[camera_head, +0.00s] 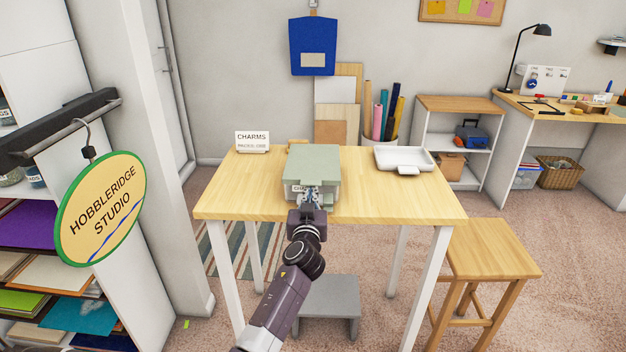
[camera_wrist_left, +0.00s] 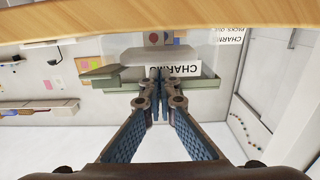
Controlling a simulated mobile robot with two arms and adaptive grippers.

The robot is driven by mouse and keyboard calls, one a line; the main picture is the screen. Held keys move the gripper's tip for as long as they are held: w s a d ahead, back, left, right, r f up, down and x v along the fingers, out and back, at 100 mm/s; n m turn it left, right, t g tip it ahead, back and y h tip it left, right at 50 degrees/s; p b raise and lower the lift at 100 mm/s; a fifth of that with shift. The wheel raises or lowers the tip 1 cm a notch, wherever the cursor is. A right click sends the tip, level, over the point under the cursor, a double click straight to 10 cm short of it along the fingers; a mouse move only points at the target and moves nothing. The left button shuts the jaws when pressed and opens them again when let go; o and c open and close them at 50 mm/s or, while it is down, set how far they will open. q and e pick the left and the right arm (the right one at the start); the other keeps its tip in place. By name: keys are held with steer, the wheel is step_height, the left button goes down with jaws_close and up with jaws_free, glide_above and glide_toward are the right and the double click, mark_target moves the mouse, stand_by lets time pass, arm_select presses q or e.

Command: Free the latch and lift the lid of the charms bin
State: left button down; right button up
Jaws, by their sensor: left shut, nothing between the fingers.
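The charms bin (camera_head: 330,198) is a pale grey box on the wooden table, with a grey-green lid (camera_head: 313,160) lying over its top. In the left wrist view, which is upside down, its white CHARMS label (camera_wrist_left: 188,71) and the green lid edge (camera_wrist_left: 203,84) show. My left gripper (camera_head: 312,188) is at the bin's front, by the lid's front edge. Its fingers (camera_wrist_left: 160,72) are together and empty, overlapping the label in view. The latch is hidden behind the fingers, so I cannot tell its state or whether they touch it. My right gripper is not in view.
A CHARMS sign (camera_head: 252,141) stands at the table's (camera_head: 228,190) back left. A white tray (camera_head: 404,158) lies at the back right. A stool (camera_head: 490,248) stands right of the table and a grey step (camera_head: 328,298) beneath it. Tabletop either side of the bin is clear.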

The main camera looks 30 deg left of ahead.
mark_target(311, 183)
arm_select(q)
steer(key=shift+r, duration=0.2)
steer(key=shift+r+p, duration=0.8)
steer(key=shift+r, duration=0.2)
steer(key=shift+w+a+r+p, duration=0.1)
steer(key=shift+r+p, duration=0.3)
steer(key=shift+r, duration=0.1)
steer(key=shift+w+a+r+p, duration=0.1)
steer(key=shift+r+p, duration=0.25)
steer(key=shift+r, duration=0.15)
steer(key=shift+w+a+r+p, duration=0.1)
steer(key=shift+w+r+p, duration=0.15)
steer(key=shift+r+p, duration=0.8)
steer(key=shift+w+a+r+p, duration=0.2)
steer(key=shift+r+p, duration=0.5)
steer(key=shift+r, duration=0.75)
steer(key=shift+w+a+r+p, duration=0.1)
steer(key=shift+w+r+p, duration=0.15)
steer(key=shift+r+p, duration=0.8)
steer(key=shift+r, duration=0.25)
